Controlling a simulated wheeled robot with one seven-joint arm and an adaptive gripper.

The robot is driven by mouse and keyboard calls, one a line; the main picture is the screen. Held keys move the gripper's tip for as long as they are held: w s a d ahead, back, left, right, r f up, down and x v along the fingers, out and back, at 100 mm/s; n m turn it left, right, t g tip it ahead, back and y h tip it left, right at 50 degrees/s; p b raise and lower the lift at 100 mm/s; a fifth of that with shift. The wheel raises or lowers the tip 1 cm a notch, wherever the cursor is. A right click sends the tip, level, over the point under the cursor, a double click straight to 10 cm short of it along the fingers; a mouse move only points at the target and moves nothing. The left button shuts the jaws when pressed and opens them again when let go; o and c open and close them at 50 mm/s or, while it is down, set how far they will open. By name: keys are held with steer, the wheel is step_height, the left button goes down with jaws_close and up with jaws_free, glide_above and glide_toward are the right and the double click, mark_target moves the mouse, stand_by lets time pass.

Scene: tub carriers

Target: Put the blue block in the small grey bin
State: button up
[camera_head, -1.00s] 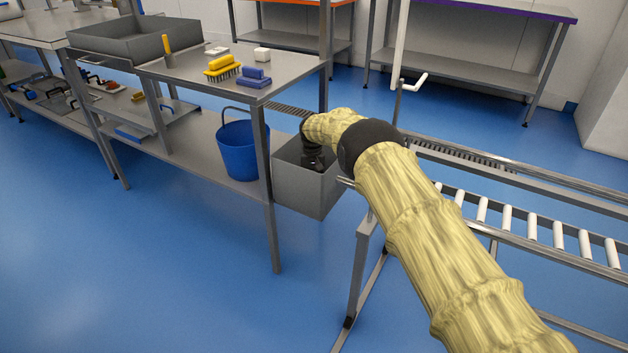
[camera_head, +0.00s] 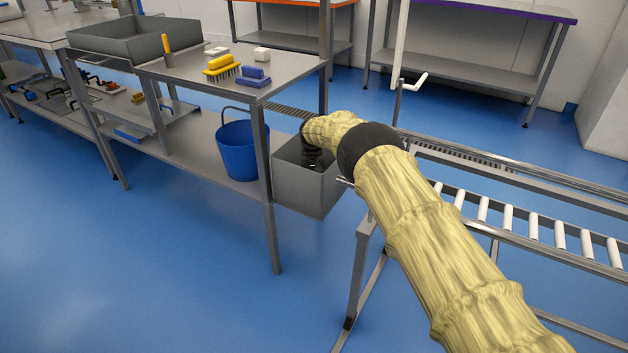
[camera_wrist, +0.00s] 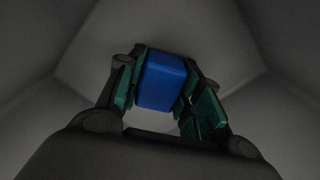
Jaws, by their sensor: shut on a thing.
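The blue block (camera_wrist: 162,82) is held between the two fingers of my gripper (camera_wrist: 165,90) in the wrist view. Grey walls surround it on all sides there. In the head view, my gripper (camera_head: 313,158) points down inside the small grey bin (camera_head: 300,190), below its rim. The bin stands beside the end of the metal table. The block is hidden in the head view by the bin wall and my arm. I cannot tell whether the block touches the bin floor.
A blue bucket (camera_head: 240,150) stands on the table's lower shelf, left of the bin. A roller conveyor (camera_head: 510,222) lies to the right. The metal table (camera_head: 290,68) holds brushes and small blocks. Open blue floor lies in front.

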steer(key=shift+f+b, duration=0.3)
steer(key=shift+f, duration=0.1)
stand_by(0.3)
steer(key=o, duration=1.1)
